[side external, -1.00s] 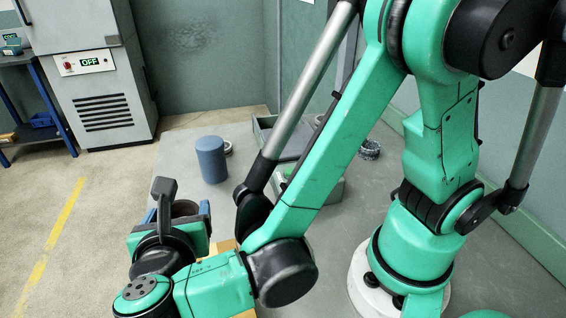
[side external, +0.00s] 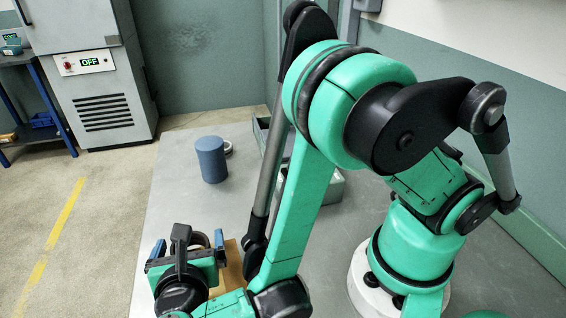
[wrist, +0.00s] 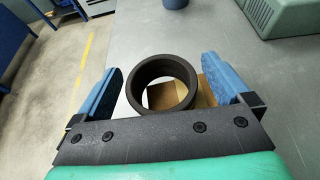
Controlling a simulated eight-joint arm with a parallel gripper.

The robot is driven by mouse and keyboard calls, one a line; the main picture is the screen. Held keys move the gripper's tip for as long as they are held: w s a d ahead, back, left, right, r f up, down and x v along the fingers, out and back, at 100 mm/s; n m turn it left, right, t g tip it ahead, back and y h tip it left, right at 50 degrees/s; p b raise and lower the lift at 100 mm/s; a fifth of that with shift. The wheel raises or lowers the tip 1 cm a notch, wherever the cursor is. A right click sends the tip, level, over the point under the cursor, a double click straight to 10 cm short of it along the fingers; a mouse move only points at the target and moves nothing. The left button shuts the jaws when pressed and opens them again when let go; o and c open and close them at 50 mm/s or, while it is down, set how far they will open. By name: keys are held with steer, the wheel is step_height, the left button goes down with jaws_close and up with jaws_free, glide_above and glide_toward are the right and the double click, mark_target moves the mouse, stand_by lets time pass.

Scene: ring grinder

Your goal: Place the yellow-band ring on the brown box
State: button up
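A dark ring (wrist: 162,84) shows in the wrist view, with no yellow band visible from here. The brown box (wrist: 207,94) lies under it, and part of the box shows through the ring's hole. In the side view the box (side external: 233,268) is partly hidden by my arm, and the ring (side external: 199,240) is mostly hidden behind my gripper. My gripper (wrist: 162,75) is open, with its blue fingers on either side of the ring and slim gaps between. The ring appears to rest on the box, though the contact is hidden.
A blue cylinder (side external: 211,159) stands on the grey table (side external: 180,190), with a small ring behind it. A grey-green crate (wrist: 290,15) is at the back right. A machine marked OFF (side external: 95,75) stands beyond the table.

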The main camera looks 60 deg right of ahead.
steer(key=shift+a, duration=0.1)
steer(key=v, duration=0.7)
steer(key=shift+r, duration=0.1)
steer(key=shift+w+d+r+m, duration=0.2)
steer(key=shift+d+m, duration=0.05)
steer(key=shift+m, duration=0.05)
steer(key=w+d+m+g, duration=0.1)
steer(key=w+d+r+m+g+y, duration=0.1)
steer(key=d+m, duration=0.1)
steer(key=shift+w+d, duration=0.25)
steer(key=shift+w, duration=0.1)
steer(key=d+r+m+y, duration=0.4)
steer(key=d+m+y, duration=0.4)
steer(key=d+m, duration=0.6)
steer(key=m, duration=0.9)
steer(key=shift+s+r+y, duration=0.2)
steer(key=shift+y, duration=0.1)
